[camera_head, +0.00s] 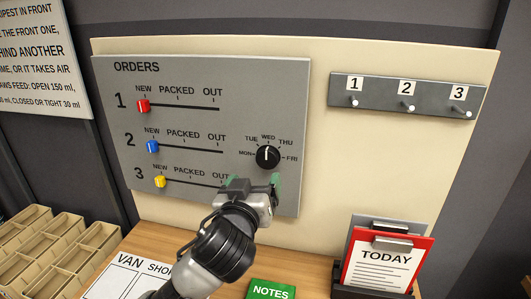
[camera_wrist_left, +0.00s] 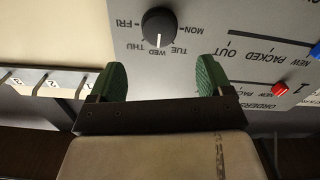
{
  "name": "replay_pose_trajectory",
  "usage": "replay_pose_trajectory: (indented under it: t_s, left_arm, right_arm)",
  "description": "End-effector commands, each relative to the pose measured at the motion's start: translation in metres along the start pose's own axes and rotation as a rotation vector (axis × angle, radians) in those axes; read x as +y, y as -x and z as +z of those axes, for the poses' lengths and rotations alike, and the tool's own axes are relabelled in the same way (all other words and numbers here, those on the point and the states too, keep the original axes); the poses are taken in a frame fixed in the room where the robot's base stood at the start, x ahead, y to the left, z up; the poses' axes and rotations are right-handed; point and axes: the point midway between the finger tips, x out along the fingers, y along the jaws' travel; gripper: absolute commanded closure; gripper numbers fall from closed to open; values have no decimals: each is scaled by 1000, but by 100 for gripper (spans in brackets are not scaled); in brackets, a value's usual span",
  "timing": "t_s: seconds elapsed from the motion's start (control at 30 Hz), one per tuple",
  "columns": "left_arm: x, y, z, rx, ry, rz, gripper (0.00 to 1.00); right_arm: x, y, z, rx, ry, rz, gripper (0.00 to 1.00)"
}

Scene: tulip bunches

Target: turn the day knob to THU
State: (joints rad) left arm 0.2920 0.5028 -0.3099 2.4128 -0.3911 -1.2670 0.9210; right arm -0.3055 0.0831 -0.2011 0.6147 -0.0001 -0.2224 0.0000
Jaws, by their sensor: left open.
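The day knob (camera_head: 267,158) is a round black dial on the grey ORDERS panel (camera_head: 120,85). Its white pointer line points up at WED; THU is the label just right of that. In the left wrist view the picture is upside down, and the knob (camera_wrist_left: 158,27) again points at WED. My left gripper (camera_head: 254,182) is just below the knob in the head view, with its green fingers open and nothing between them. In the left wrist view the fingertips (camera_wrist_left: 160,75) are apart from the knob. My right gripper is not in view.
Red (camera_head: 143,105), blue (camera_head: 152,146) and yellow (camera_head: 160,181) sliders sit at NEW on the panel. A hook rail (camera_head: 380,94) is to the right. Clipboards (camera_head: 388,262), a green NOTES pad (camera_head: 271,290) and cardboard trays (camera_head: 40,250) are below.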

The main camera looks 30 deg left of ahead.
Motion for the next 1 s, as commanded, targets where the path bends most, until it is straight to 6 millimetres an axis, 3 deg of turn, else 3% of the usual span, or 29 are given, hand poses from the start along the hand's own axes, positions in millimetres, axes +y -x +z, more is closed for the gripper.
replay_pose_trajectory:
  t_s: [0.3, 0.5, 0.93, 1.0]
  left_arm:
    - [0, -60, -3, 0, -3, -3, 20]
    - [-1, -87, -2, -1, -3, -3, 20]
    - [-1, -97, 0, -1, -1, -1, 20]
    - [-1, -97, 0, -1, -1, -1, 31]
  right_arm:
    - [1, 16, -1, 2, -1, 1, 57]
    - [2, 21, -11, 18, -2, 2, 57]
    - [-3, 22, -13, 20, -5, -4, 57]
    - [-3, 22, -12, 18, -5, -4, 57]
